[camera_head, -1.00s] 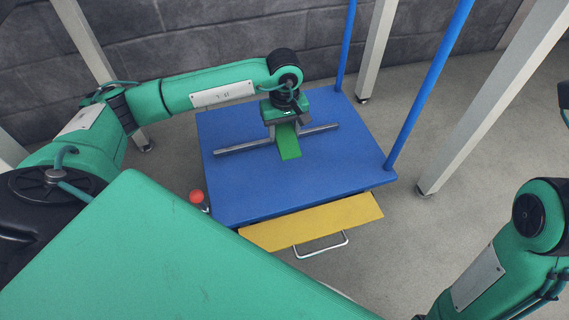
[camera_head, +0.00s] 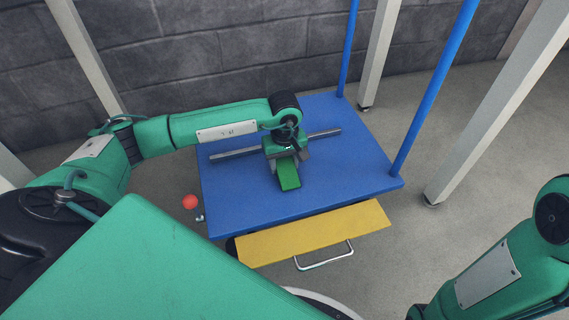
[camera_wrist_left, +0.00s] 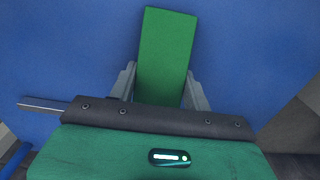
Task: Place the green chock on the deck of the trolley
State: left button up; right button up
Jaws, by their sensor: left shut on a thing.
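The green chock (camera_head: 287,174) is a green block held by my left gripper (camera_head: 285,158), over the middle of the trolley's blue deck (camera_head: 240,195). My left gripper is shut on the chock, one grey finger on each side. In the left wrist view the chock (camera_wrist_left: 166,55) sticks out past the fingers (camera_wrist_left: 160,88), with the blue deck (camera_wrist_left: 60,50) behind it. I cannot tell whether the chock touches the deck. My right arm shows at the right edge; its gripper is out of view.
A grey bar (camera_head: 234,153) runs across the deck, partly hidden by my gripper. Blue posts (camera_head: 428,98) rise at the trolley's right side. A yellow panel (camera_head: 315,233) with a handle is at the front. A red ball (camera_head: 190,201) is at the left. The front deck is clear.

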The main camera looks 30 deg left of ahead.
pick_arm(q)
jog(key=shift+f, duration=0.1)
jog(key=o, duration=1.1)
